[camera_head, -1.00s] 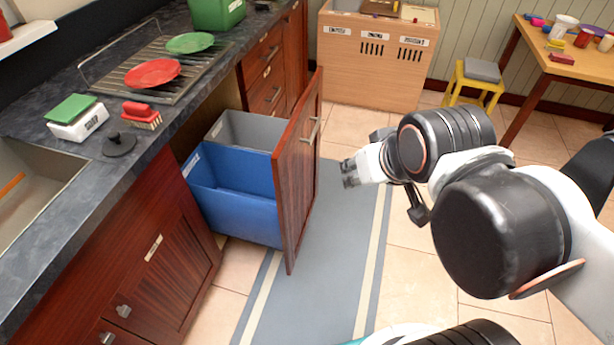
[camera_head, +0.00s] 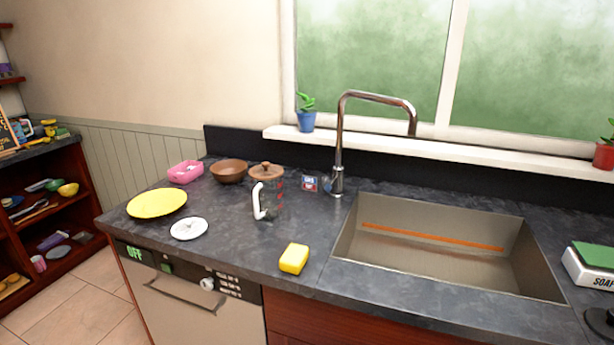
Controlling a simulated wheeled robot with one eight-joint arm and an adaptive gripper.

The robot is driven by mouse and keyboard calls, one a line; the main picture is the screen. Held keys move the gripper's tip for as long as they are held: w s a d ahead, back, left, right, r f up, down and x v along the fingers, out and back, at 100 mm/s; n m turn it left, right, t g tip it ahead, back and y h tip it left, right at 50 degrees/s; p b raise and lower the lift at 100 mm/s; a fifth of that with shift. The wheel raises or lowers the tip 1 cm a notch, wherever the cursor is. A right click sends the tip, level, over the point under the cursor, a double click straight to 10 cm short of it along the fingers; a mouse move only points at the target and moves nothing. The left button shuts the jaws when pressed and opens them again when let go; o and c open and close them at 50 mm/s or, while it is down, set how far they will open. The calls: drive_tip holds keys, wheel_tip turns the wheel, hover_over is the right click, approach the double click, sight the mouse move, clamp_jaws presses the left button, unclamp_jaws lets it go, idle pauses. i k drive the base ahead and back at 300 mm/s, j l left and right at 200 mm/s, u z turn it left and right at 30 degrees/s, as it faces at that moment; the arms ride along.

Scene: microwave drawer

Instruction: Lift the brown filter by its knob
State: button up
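The brown filter (camera_head: 268,172) shows as a round brown top with a small knob. It sits on a clear jug (camera_head: 271,203) with a white handle on its left front side. The jug stands upright on the dark counter, left of the sink. What lies below the top inside the jug is hard to make out. My gripper is not in view now.
A brown bowl (camera_head: 229,171), a pink basket (camera_head: 186,172), a yellow plate (camera_head: 157,203) and a small white dish (camera_head: 189,229) are left of the jug. A yellow sponge (camera_head: 293,258) lies in front. The tap (camera_head: 338,150) and sink (camera_head: 440,268) are right.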

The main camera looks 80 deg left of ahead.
sight(265, 171)
drive_tip(key=u, duration=2.9)
drive_tip(key=i+j, duration=0.1)
drive_tip(key=i, duration=0.5)
drive_tip(key=i+j+u, duration=0.1)
drive_tip(key=i, duration=0.55)
